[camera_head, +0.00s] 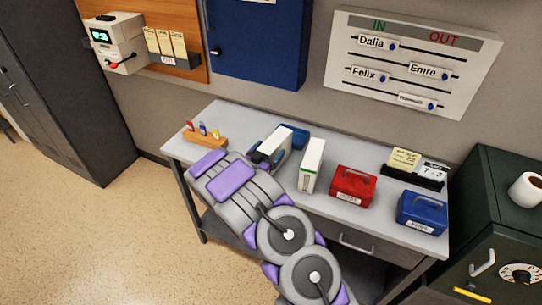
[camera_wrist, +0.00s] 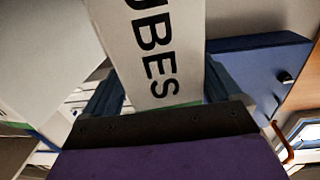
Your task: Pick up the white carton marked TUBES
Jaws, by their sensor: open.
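The white carton marked TUBES (camera_head: 278,143) stands on the grey table, partly hidden by my gripper (camera_head: 264,156). In the wrist view the carton (camera_wrist: 155,45) shows the black letters UBES and a green band low down. My gripper (camera_wrist: 160,90) is open, with one finger on each side of the carton. I cannot tell whether either finger touches it.
A second white carton with a green band (camera_head: 312,165) stands close to the right. A blue object (camera_head: 294,135) lies behind. A red box (camera_head: 353,186), a blue box (camera_head: 422,211) and a wooden holder (camera_head: 207,138) share the table (camera_head: 328,208).

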